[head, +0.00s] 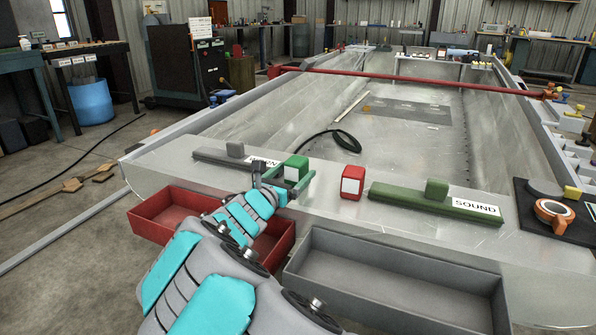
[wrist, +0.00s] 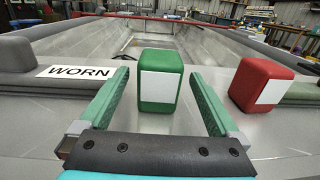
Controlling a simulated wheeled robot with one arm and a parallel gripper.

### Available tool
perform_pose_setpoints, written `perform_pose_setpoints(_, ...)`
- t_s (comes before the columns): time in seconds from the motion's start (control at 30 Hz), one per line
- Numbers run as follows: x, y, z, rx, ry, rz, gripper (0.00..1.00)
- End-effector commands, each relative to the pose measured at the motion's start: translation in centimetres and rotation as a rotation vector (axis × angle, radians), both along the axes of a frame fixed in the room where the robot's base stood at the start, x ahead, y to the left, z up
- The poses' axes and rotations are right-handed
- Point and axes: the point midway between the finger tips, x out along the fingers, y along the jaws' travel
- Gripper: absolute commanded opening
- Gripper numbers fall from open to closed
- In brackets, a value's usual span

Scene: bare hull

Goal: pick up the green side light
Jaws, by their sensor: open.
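The green side light (head: 297,168) is a small rounded green block with a white front panel, standing upright on the hull's flat end deck. It also shows in the wrist view (wrist: 161,80), centred ahead of my gripper. My gripper (wrist: 160,82) is open, with one green finger on each side of the picture. The light shows between the fingertips, with a gap on both sides. In the head view my gripper (head: 284,186) is at the light, and its finger hides part of the light's lower front.
A red side light (head: 352,182) stands to the right. A grey bar lies by the WORN label (wrist: 78,72); a green bar (head: 420,199) lies by the SOUND label (head: 476,206). A red tray (head: 163,207) and a grey tray (head: 385,279) hang at the near edge.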

Motion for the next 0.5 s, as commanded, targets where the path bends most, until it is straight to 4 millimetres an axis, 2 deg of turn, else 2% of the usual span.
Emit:
perform_pose_setpoints(0.3,3.8,-1.6,0.3,0.002,0.001,-0.002,0.97)
perform_pose_setpoints(0.5,5.0,-2.0,0.4,0.001,0.0,0.0,0.97)
